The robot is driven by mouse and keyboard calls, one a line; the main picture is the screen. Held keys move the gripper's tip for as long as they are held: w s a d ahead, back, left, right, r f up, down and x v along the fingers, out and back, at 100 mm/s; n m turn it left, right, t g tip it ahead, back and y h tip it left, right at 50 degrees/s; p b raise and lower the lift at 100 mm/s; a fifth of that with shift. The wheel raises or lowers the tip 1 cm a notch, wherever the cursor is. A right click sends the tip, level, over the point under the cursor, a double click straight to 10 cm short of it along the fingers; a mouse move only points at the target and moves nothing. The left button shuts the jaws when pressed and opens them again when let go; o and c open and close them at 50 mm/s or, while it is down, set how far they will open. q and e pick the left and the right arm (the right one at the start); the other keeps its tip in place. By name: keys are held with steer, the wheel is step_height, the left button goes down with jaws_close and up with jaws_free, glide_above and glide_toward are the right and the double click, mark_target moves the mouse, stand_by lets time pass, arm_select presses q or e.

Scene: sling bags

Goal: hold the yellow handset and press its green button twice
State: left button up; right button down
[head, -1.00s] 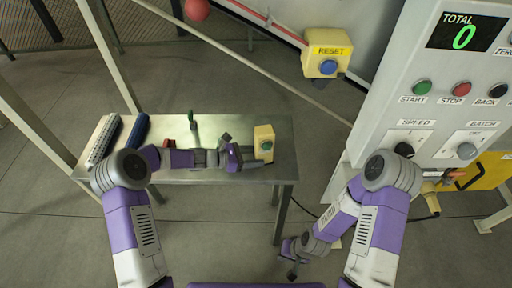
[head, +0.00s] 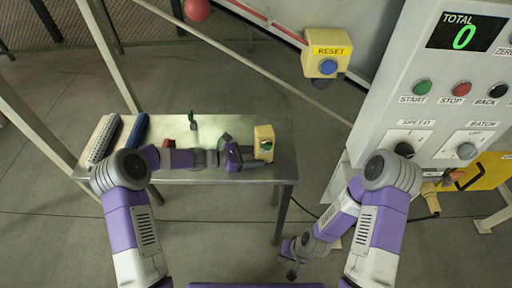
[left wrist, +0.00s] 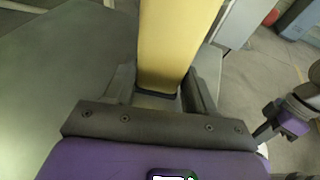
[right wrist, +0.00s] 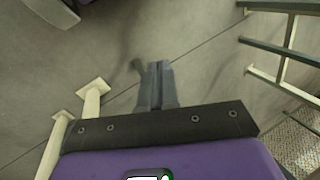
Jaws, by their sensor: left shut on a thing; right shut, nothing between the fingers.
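The yellow handset (head: 264,133) stands at the right end of the metal table, with its green button (head: 266,146) showing in the head view. My left gripper (head: 250,150) is at the handset from its left side. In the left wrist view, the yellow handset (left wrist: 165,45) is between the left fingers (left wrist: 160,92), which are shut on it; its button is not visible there. My right gripper (head: 290,268) is low, in front of and below the table's right end. In the right wrist view its fingers (right wrist: 156,85) are together and empty.
On the metal table (head: 230,174) are a blue roll-like item (head: 137,130), a white one (head: 102,138) and a small green-topped item (head: 193,122). A yellow RESET box (head: 327,55) hangs behind. A control panel (head: 440,95) reading TOTAL 0 stands right.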

stand_by(0.6)
steer(key=s+a+r+n+g+h, duration=0.25)
steer(key=s+r+n+g, duration=0.2)
steer(key=n, duration=0.45)
steer(key=w+d+r+n+t+h, duration=0.2)
steer(key=w+d+r+n+h, duration=0.15)
steer(key=d+n+h, duration=0.2)
steer(key=w+a+r+n+t+h, duration=0.2)
steer(key=w+a+r+n+t, duration=0.1)
steer(key=w+r+t, duration=0.4)
steer(key=w+a+r+n+t+h, duration=0.2)
steer(key=w+r+t, duration=0.5)
steer(key=r, duration=0.6)
steer(key=shift+a+r+n+t, duration=0.35)
steer(key=shift+a+n+t, duration=0.15)
steer(key=shift+a, duration=0.65)
